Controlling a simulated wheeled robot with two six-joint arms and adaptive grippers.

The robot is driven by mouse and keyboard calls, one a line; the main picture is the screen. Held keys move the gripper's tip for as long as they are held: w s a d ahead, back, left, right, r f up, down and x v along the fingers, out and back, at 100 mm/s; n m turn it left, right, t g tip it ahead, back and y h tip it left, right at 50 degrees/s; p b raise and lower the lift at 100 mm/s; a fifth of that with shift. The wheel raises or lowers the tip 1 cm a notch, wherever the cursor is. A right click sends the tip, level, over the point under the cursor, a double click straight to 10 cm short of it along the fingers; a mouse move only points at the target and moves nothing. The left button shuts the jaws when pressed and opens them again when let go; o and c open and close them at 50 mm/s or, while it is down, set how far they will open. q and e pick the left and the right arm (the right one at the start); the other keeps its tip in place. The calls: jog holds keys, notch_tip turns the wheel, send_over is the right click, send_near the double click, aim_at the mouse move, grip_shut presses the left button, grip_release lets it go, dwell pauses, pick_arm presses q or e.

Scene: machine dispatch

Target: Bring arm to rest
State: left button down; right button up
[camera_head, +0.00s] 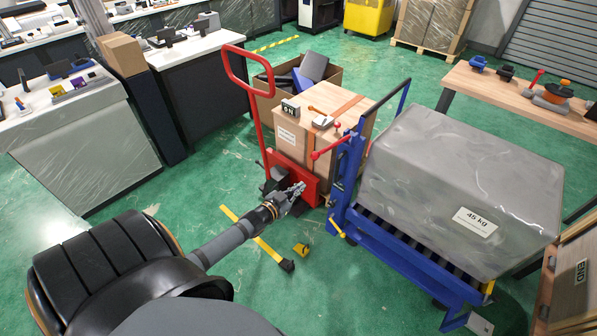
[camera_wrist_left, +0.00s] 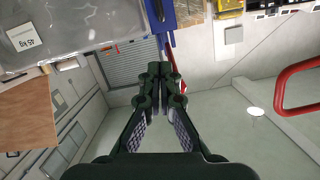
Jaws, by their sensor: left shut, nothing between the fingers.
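My left arm (camera_head: 229,242) reaches from the lower left toward the middle of the head view. Its gripper (camera_head: 299,188) is shut and empty, in front of the red base of the pallet jack (camera_head: 294,176). I cannot tell from the head view whether it touches the jack. In the left wrist view the dark fingers (camera_wrist_left: 158,72) are closed together with nothing between them. My right gripper is not in view.
A blue lift cart (camera_head: 385,262) bears a large grey wrapped block (camera_head: 455,190) labelled 45 kg. A wooden bench (camera_head: 480,85) is at the right. Green floor (camera_head: 190,190) is open at left.

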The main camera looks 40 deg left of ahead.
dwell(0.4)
pick_arm(q)
jog(key=s+f+n+g+y, duration=0.1)
jog(key=s+f+g, duration=0.3)
jog(key=s+f, duration=0.6)
jog(key=s+f+n+g+y, duration=0.1)
jog(key=s+f+g, duration=0.2)
jog(key=s+f, duration=0.75)
jog(key=s+d+f+g, duration=0.3)
jog(key=s+f, duration=0.5)
jog(key=s, duration=0.3)
jog(key=s+d+f+g, duration=0.4)
jog(key=s+d+f, duration=0.2)
jog(key=s+f, duration=0.3)
jog(key=shift+s+g+h, duration=0.3)
jog(key=shift+s, duration=0.8)
jog(key=shift+w+d, duration=0.1)
